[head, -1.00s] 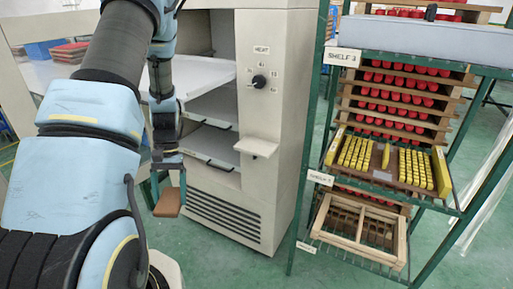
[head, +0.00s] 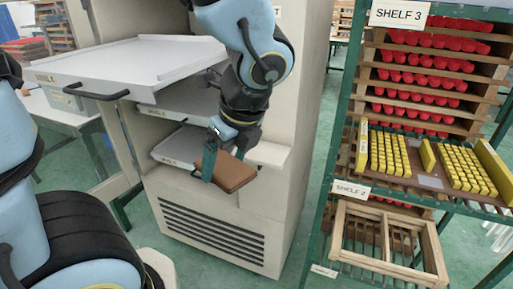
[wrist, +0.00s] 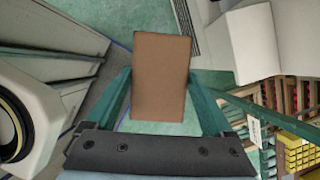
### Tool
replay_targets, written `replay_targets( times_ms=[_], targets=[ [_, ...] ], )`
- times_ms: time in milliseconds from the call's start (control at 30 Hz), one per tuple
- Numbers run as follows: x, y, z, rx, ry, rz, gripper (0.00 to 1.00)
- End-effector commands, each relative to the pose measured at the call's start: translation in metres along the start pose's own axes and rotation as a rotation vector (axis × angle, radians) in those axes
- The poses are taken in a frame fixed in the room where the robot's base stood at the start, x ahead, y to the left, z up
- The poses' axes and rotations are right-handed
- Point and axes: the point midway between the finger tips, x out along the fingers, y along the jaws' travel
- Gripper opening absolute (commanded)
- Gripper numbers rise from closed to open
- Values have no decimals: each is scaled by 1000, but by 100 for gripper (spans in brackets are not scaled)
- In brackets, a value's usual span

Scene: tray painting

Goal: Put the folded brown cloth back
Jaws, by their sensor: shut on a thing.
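The folded brown cloth (head: 229,173) is a flat brown block held in my gripper (head: 222,166), in front of the oven cabinet's lower drawers. In the wrist view the cloth (wrist: 161,75) sits between the two green fingers of my gripper (wrist: 163,98), which press on its left and right sides. The cloth is off any surface, with green floor below it in the wrist view.
The oven cabinet (head: 225,238) has a large tray (head: 140,62) pulled out at the top left. A small ledge (head: 268,155) juts out behind my gripper. The green rack at right has a shelf of yellow blocks (head: 387,152) and a wooden frame (head: 345,258) below.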

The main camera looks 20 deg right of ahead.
Motion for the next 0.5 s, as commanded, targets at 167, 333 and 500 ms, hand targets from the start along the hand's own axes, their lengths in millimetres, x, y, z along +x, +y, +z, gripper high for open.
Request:
replay_targets(
  times_ms=[167, 333, 500],
  targets=[
    [-6, -13, 7, 16, -1, 1, 26],
    [3, -41, 16, 12, 1, -1, 26],
    [10, -82, 32, 9, 1, 0, 26]
  ],
)
